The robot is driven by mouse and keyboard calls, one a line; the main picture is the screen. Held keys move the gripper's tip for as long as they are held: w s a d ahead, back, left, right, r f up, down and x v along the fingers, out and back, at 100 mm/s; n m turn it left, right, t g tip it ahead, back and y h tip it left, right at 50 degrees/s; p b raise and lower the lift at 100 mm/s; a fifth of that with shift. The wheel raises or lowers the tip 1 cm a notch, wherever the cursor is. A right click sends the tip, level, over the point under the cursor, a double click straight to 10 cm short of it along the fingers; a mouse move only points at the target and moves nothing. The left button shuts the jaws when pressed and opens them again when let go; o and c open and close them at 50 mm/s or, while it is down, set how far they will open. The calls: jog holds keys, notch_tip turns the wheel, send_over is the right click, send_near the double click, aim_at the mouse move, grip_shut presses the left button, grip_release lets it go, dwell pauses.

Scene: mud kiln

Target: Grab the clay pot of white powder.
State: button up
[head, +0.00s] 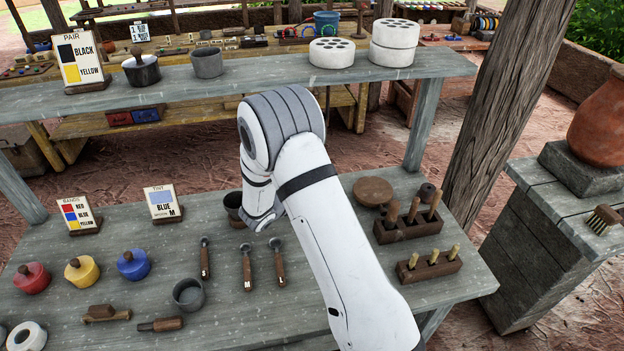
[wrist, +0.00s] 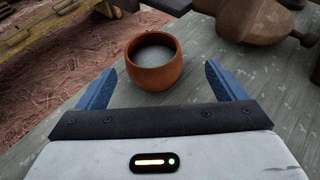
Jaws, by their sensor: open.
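The clay pot (wrist: 153,76) is round, orange-brown and upright on a grey plank table, near its edge in the wrist view. Pale grey-white powder (wrist: 154,53) shows inside its open mouth. My gripper (wrist: 159,70) is open, with one blue finger on each side of the pot in the picture. Clear gaps show between the pot and both fingers, so nothing is held. How deep the pot sits between the fingers is hard to tell. In the head view I cannot make out this pot or my fingers; my white arm covers that part of the table.
In the head view, a dark cup (head: 234,207) stands left of my wrist. A wooden tool block (head: 408,228) stands right of my arm. A grey shelf (head: 270,84) runs behind.

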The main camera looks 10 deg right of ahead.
jog(key=shift+w+d, duration=0.15)
jog(key=shift+w, duration=0.2)
jog(key=p+x, duration=0.1)
jog(key=x, duration=0.2)
jog(key=p+x, duration=0.1)
jog(key=x, duration=0.3)
jog(key=shift+w, duration=0.35)
jog(key=c, duration=1.4)
jog(key=shift+o, duration=0.2)
